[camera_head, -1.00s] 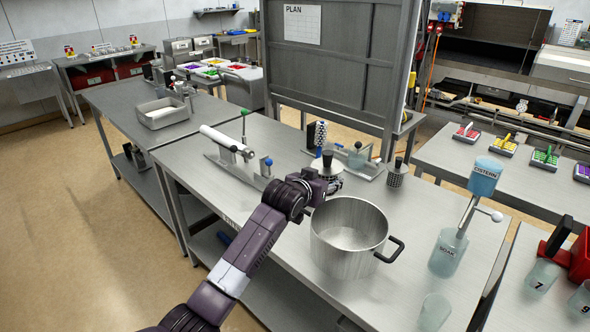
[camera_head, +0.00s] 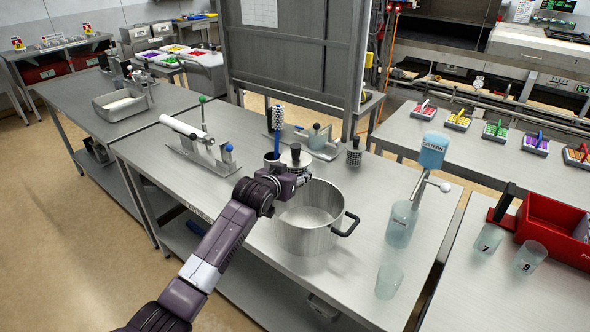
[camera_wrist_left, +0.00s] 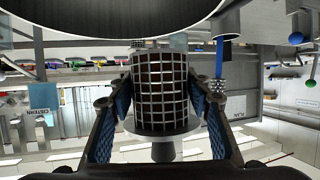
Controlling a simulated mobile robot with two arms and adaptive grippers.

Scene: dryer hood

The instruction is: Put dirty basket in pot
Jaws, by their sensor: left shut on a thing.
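The basket is a small mesh cylinder with a black knob. It shows large between my left gripper's fingers in the left wrist view (camera_wrist_left: 160,88), which looks upside down. In the head view the held basket (camera_head: 296,158) shows its pale top and knob behind my left gripper (camera_head: 303,176). My left gripper is shut on it. The steel pot (camera_head: 306,238) stands on the table just in front of the gripper, open, with a black side handle. The basket appears near the pot's far left rim; its exact height is unclear. My right gripper is out of view.
A second mesh basket (camera_head: 354,156) stands on the table behind the pot. A blue-handled brush (camera_head: 277,141) stands upright behind the held basket. The cistern device (camera_head: 432,150) and a clear cup (camera_head: 389,282) stand right of the pot. The table's front left is clear.

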